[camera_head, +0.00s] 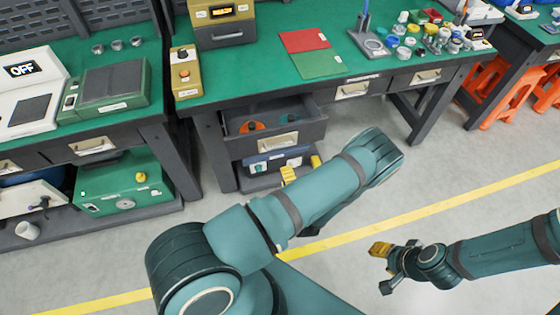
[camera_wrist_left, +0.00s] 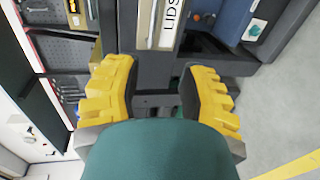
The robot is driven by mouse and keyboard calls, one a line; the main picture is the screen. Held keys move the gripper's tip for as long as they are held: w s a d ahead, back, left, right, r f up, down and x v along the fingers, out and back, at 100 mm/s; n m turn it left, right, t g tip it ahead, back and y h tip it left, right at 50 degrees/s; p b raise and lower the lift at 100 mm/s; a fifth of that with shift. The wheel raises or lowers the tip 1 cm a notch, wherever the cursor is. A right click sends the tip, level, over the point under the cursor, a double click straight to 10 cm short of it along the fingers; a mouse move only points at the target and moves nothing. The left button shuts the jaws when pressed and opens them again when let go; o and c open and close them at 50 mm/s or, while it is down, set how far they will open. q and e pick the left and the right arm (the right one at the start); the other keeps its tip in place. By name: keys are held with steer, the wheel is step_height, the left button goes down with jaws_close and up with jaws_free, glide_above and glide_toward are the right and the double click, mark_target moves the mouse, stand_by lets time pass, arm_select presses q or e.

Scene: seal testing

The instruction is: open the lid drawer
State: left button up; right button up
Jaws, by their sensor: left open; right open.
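The lid drawer (camera_head: 312,132) is pulled out under the green-topped bench, with orange and teal pieces showing inside. Its pale handle (camera_head: 278,141) is on the front face. In the left wrist view the handle (camera_wrist_left: 145,22) lies ahead of the fingers, beside a label reading LIDS (camera_wrist_left: 170,18). My left gripper (camera_head: 302,168) is open just in front of and below the handle, apart from it; its yellow fingers also show in the left wrist view (camera_wrist_left: 158,95), with nothing between them. My arm hides part of the gripper. My right gripper (camera_head: 382,268) is open and empty over the floor.
A blue device (camera_head: 262,167) sits on the shelf below the drawer. Two shut drawers (camera_head: 352,90) are to the right. Red and green mats (camera_head: 318,64) and several small jars lie on the bench top. A green machine (camera_head: 125,185) stands low at left.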

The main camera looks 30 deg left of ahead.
arm_select(q)
steer(key=x, duration=0.8)
steer(key=shift+a+b, duration=0.2)
steer(key=shift+b, duration=0.2)
steer(key=shift+w, duration=0.15)
steer(key=shift+c, duration=0.4)
jaws_close()
steer(key=shift+o, duration=0.4)
jaws_free()
